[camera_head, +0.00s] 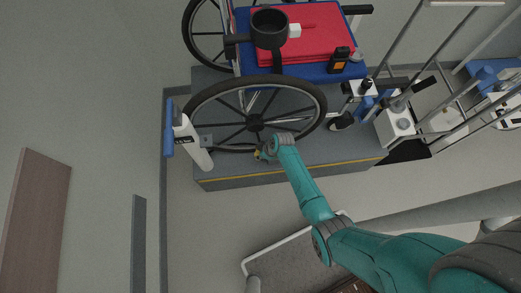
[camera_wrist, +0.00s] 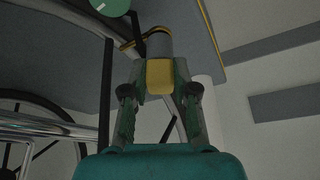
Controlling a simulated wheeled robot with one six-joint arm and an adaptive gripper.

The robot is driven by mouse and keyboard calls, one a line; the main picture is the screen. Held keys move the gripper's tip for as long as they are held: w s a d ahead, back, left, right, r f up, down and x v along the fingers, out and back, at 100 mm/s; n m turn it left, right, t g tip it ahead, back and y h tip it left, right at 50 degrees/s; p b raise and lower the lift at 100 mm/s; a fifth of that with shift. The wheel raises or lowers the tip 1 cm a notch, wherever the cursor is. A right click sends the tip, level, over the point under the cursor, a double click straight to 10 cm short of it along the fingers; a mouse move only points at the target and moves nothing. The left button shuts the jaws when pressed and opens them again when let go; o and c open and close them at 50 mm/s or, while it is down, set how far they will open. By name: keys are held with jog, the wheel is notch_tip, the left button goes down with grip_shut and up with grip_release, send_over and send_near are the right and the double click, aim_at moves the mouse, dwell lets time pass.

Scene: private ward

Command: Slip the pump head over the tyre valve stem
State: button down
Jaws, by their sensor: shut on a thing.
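My gripper (camera_head: 268,153) is at the lower rim of the near wheelchair wheel. In the wrist view its two fingers (camera_wrist: 160,92) are shut on the yellow and grey pump head (camera_wrist: 159,76). The pump head shows in the head view only as a small yellow spot (camera_head: 258,155) beside the fingers. The wheel's black tyre (camera_head: 325,108) stands around dark spokes. I cannot make out the valve stem in either view, nor whether the pump head touches it. The white pump (camera_head: 187,140) with a blue handle (camera_head: 169,135) stands left of the wheel.
The wheelchair stands on a grey platform (camera_head: 225,182) with a yellow edge stripe. Its seat holds a red cushion (camera_head: 320,40), a dark mug-like pot (camera_head: 269,28) and a black and orange device (camera_head: 340,60). Metal frames crowd the right.

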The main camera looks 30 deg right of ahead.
jog(key=shift+f, duration=0.1)
jog(key=c, duration=0.8)
grip_release()
jog(key=v, duration=1.2)
